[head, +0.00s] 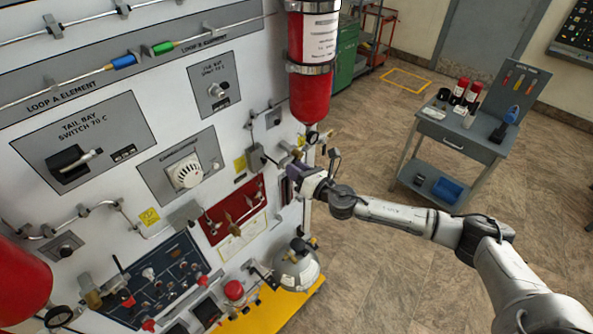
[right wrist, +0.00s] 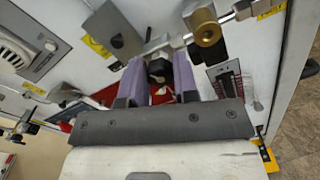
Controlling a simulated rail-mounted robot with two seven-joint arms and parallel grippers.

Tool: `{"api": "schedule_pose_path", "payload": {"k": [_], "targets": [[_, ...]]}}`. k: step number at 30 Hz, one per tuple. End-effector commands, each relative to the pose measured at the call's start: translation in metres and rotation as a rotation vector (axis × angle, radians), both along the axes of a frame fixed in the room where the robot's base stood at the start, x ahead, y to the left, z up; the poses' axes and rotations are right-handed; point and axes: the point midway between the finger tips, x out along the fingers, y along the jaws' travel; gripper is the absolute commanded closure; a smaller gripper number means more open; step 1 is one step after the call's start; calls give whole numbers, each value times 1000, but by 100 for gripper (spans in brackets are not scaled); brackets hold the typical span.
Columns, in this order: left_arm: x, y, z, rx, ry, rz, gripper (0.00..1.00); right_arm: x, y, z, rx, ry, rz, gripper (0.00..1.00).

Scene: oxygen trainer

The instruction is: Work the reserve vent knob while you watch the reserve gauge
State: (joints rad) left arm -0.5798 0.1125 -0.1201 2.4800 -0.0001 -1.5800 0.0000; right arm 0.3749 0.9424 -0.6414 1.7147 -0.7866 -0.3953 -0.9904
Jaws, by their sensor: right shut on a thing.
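My right gripper (head: 300,174) is at the right edge of the white panel, below the red cylinder. In the right wrist view its purple fingers (right wrist: 158,66) are shut on a small black knob (right wrist: 157,72) on the metal pipework, which I take to be the reserve vent knob. In the head view the gripper hides this knob. A small dark round gauge (head: 312,137) hangs just under the red cylinder. I cannot read it, and cannot tell whether it is the reserve gauge. My left gripper is not in view.
A brass fitting (right wrist: 205,27) sits close to the right finger. A red cylinder (head: 310,95) hangs above my gripper. A silver dome (head: 297,270) stands below it. A grey cart (head: 455,130) stands at the right, with open floor between.

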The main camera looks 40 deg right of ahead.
Motion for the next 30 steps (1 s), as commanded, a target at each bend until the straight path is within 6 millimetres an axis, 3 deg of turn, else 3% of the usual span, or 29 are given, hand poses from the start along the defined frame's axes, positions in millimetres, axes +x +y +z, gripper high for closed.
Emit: {"api": "schedule_pose_path", "payload": {"k": [15, 30], "targets": [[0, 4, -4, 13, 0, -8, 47, 0, 0, 0, 333, 32, 0, 96], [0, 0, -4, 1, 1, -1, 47, 0, -1, 0, 422, 41, 0, 96]]}}
